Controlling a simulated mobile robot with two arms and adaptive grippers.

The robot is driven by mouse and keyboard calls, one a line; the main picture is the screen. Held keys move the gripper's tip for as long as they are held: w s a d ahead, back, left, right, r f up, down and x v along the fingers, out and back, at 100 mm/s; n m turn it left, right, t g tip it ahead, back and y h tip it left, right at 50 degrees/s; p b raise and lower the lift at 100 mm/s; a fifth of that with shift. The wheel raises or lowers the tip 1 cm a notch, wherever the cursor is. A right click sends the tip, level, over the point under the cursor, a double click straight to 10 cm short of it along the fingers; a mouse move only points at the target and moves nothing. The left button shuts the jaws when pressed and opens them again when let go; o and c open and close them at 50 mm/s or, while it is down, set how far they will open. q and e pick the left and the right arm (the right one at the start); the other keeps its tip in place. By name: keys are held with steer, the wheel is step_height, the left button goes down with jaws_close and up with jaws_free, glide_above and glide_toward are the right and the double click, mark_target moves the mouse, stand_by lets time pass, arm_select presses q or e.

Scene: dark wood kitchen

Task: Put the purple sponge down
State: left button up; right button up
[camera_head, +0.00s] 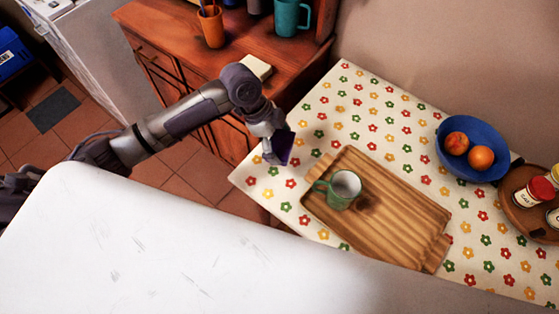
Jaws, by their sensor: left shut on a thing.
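My left gripper (273,154) comes in from the left over the near left corner of the flowered table. It is shut on the purple sponge (284,147), a small dark purple block at its fingertips. The sponge is just left of the wooden tray (415,205). I cannot tell whether it touches the tablecloth or hangs above it. The gripper's fingers hide part of it. My right gripper is not in view.
A green mug (340,193) stands on the tray. A blue bowl (446,158) with two orange fruits and a round wooden stand (520,205) with jars are at the right. A wooden cabinet (150,22) bears an orange cup (212,28) and a teal mug (287,18). Tablecloth behind the tray is clear.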

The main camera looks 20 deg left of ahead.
arm_select(q)
step_height(320, 180, down, 8)
steer(key=shift+f, duration=0.1)
stand_by(0.4)
steer(key=o, duration=0.7)
steer(key=v, duration=1.2)
steer(key=shift+d, duration=0.1)
